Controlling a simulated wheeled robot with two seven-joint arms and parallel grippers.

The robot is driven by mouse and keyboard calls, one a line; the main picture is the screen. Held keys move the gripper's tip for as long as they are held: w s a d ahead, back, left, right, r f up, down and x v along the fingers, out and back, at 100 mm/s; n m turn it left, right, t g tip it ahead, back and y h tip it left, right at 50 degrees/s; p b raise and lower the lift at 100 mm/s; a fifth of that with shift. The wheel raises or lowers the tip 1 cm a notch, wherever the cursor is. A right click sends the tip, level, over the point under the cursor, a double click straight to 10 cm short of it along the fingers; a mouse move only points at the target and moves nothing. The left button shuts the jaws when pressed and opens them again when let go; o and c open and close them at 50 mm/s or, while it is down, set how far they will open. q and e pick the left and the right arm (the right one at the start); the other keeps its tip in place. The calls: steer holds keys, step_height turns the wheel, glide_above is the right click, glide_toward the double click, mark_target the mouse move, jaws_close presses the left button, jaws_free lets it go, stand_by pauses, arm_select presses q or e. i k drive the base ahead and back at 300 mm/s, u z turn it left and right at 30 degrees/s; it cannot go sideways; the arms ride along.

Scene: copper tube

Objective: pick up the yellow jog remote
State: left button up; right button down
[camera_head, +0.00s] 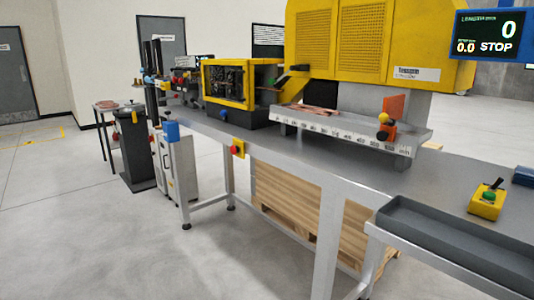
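The yellow jog remote (485,208) lies on the grey metal bench top (440,178) at the right of the head view. It is a small yellow box with a green button and a dark stub on top. It stands just behind a long dark tray (455,233), and nothing touches it from above. Neither of my grippers shows in this view.
A large yellow machine (350,35) stands behind the bench with a scaled rail (350,127) in front. A display (490,35) reading STOP is at upper right. A blue object (523,175) sits at the right edge. Open floor lies at lower left.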

mark_target(489, 210)
steer(key=z, duration=0.65)
steer(key=i, duration=1)
steer(key=z, duration=0.85)
